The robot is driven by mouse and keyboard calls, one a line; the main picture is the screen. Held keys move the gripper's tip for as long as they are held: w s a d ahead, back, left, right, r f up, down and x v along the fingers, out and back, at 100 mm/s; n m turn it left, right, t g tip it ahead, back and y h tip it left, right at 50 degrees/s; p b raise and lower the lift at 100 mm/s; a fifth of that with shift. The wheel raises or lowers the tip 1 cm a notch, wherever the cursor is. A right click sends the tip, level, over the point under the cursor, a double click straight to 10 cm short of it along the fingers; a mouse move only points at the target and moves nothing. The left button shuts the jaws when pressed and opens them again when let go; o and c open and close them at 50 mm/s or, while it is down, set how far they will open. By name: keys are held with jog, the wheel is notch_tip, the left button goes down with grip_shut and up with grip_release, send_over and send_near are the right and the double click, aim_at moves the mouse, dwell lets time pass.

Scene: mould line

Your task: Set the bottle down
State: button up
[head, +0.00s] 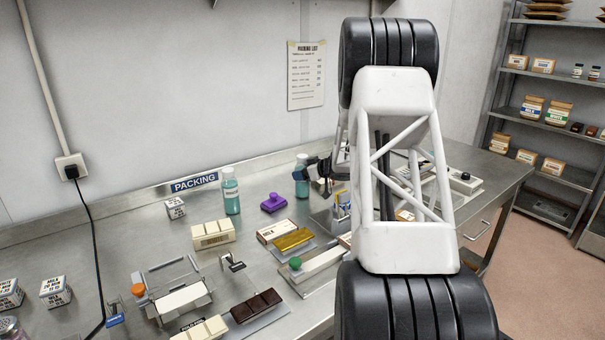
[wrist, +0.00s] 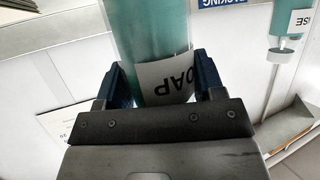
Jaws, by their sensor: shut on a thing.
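A teal bottle (head: 301,178) stands upright near the back of the steel table, right of the purple object. My gripper (head: 311,165) reaches it from the right and is shut on it. In the wrist view the bottle (wrist: 152,40) is between the two blue fingers of my gripper (wrist: 160,82). Its white label shows the letters "OAP", partly hidden by the gripper. I cannot tell whether its base touches the table. A second teal bottle (head: 231,192) with a white label stands farther left, apart from the gripper; it also shows in the wrist view (wrist: 289,24).
The steel table (head: 130,225) carries a purple object (head: 274,203), a cream block (head: 213,235), a gold bar (head: 293,239) and a dark chocolate bar (head: 256,306). A "PACKING" sign (head: 194,183) is at the back. My arm hides part of the table's right side.

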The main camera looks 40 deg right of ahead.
aim_at(307, 157)
jog(key=shift+f, duration=0.1)
dwell(0.3)
jog(key=o, duration=1.1)
jog(key=shift+o, duration=0.2)
jog(key=v, duration=0.3)
notch_tip(307, 157, up, 6)
jog(key=shift+f, duration=0.1)
jog(key=shift+r, duration=0.7)
